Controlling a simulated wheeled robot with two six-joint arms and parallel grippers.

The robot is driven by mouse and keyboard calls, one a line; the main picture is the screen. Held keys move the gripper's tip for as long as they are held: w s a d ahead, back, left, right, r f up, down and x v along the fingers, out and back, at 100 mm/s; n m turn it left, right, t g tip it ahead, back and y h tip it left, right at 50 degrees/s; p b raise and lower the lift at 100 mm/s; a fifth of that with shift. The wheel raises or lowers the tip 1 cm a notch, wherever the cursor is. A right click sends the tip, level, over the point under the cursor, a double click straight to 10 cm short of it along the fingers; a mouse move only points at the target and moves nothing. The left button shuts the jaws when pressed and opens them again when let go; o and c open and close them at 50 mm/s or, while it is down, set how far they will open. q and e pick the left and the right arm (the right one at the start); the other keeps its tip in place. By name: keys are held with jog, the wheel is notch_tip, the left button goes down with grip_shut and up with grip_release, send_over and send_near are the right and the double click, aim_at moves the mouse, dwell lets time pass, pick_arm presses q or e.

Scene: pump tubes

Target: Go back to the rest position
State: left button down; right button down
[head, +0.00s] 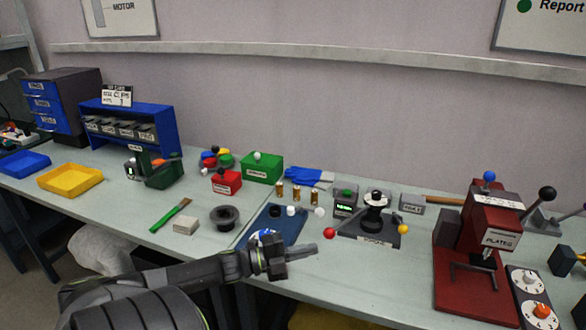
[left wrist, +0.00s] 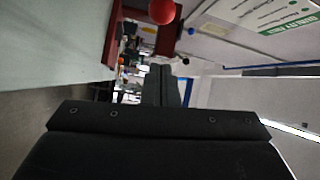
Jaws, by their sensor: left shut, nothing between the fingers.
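My left gripper (head: 308,251) reaches in from the left over the front edge of the workbench (head: 330,265). It is shut and empty, with its fingers pointing to the right. In the left wrist view its closed fingers (left wrist: 161,85) point away from the camera with nothing between them. My right gripper is in neither view. Near my left gripper in the head view are a blue mat (head: 285,231) and a black fixture (head: 372,222) with a red ball knob (head: 329,233).
A red press (head: 478,270) stands at the right. Two dials (head: 533,290) are beside it. A green box (head: 262,168), red box (head: 227,182) and brass pieces (head: 297,193) stand behind. A yellow tray (head: 70,180) is at the left. The bench front around the gripper is clear.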

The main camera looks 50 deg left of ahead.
pick_arm(q)
jog(key=shift+v, duration=1.6)
jog(key=shift+r, duration=0.1)
